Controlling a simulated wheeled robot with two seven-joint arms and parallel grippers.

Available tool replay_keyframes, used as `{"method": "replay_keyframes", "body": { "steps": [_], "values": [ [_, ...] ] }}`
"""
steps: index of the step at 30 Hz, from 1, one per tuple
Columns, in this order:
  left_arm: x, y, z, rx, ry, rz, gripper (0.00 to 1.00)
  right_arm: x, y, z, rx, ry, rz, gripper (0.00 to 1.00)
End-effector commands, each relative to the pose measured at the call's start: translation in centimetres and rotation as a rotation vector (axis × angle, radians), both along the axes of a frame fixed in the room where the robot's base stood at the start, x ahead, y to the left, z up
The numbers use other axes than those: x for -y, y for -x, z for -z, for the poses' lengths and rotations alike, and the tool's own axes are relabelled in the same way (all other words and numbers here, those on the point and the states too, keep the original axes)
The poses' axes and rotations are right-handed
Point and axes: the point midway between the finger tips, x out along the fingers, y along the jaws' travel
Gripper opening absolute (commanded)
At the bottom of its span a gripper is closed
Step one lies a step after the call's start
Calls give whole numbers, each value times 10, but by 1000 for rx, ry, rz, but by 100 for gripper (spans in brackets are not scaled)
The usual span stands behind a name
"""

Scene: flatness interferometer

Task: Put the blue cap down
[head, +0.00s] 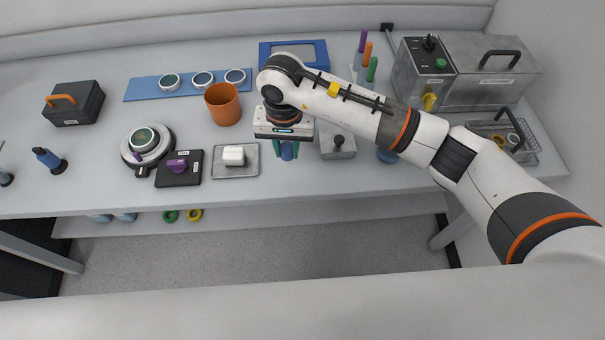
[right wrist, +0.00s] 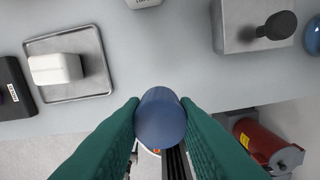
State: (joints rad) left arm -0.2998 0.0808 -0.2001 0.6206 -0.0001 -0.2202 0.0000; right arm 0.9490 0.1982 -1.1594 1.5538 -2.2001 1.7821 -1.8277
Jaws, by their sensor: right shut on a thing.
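The blue cap (head: 288,151) is a short blue cylinder between the green fingertips of my right gripper (head: 287,149), near the bench's front edge. In the right wrist view the blue cap (right wrist: 160,116) shows its round end, with a finger of my right gripper (right wrist: 160,118) pressed on each side. The cap appears held in the air over the front strip of the bench (head: 330,190); its exact height cannot be told. My left gripper is out of view.
Left of the gripper is a metal tray (head: 220,174) with a white block (head: 234,156). To the right are a grey metal block with a dark knob (head: 338,147) and a round blue object (head: 386,155). An orange cup (head: 222,104) stands behind left. The bench front has bare strips.

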Motion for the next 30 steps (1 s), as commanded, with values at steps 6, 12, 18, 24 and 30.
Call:
{"method": "replay_keyframes", "body": {
  "steps": [6,12,18,24,30],
  "values": [
    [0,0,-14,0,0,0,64,1,1,34,-4,0,3,6],
    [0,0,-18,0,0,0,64,1,1,50,-4,1,3,6],
    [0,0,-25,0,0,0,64,1,0,76,-3,1,3,6],
    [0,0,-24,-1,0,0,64,1,0,78,0,0,1,6],
    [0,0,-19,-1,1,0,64,1,-1,82,1,1,1,28]
  ]
}}
